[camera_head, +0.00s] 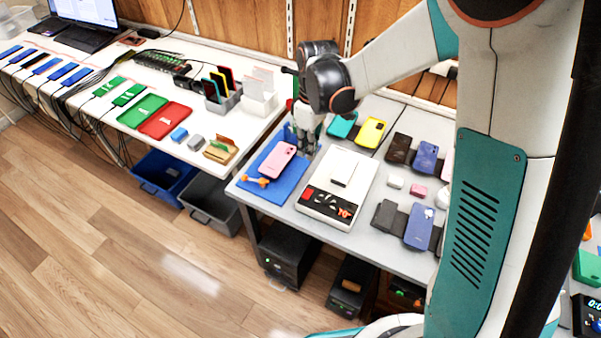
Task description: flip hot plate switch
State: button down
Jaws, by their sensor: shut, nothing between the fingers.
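The white box with a light plate on top, which looks like the hot plate (358,190), sits near the front edge of the grey table. Its dark front panel carries a small red part at the left, which may be the switch (308,195), dark round marks in the middle and red lit digits (344,212) at the right. The switch position is too small to tell. My gripper (307,150) is shut and empty, pointing down behind and left of the hot plate, near the pink phone. Its fingertips are small in this view, and I cannot tell their height.
A blue mat (262,192) holds a pink phone (278,160) and an orange tool (257,181). Several phones and small boxes stand right of the hot plate. A teal phone (342,125) and yellow phone (371,133) lie behind it. My arm hides the right side.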

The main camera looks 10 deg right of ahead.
aim_at(301, 197)
jog(key=f+b, duration=0.1)
jog(key=f, duration=0.4)
jog(key=s+a+f+b, duration=0.1)
jog(key=f+b, duration=0.1)
jog(key=f, duration=0.2)
jog(key=f+b, duration=0.2)
jog(key=f, duration=0.3)
jog(key=shift+s+a+f, duration=0.2)
jog(key=shift+a+f, duration=0.05)
jog(key=shift+f, duration=0.1)
jog(key=shift+s+a+f+b, duration=0.15)
jog(key=shift+s+f+b, duration=0.1)
jog(key=shift+f+b, duration=0.3)
jog(key=shift+s+a+t+h+b, duration=0.1)
jog(key=shift+s+t+h+b, duration=0.25)
jog(key=shift+t+h, duration=0.35)
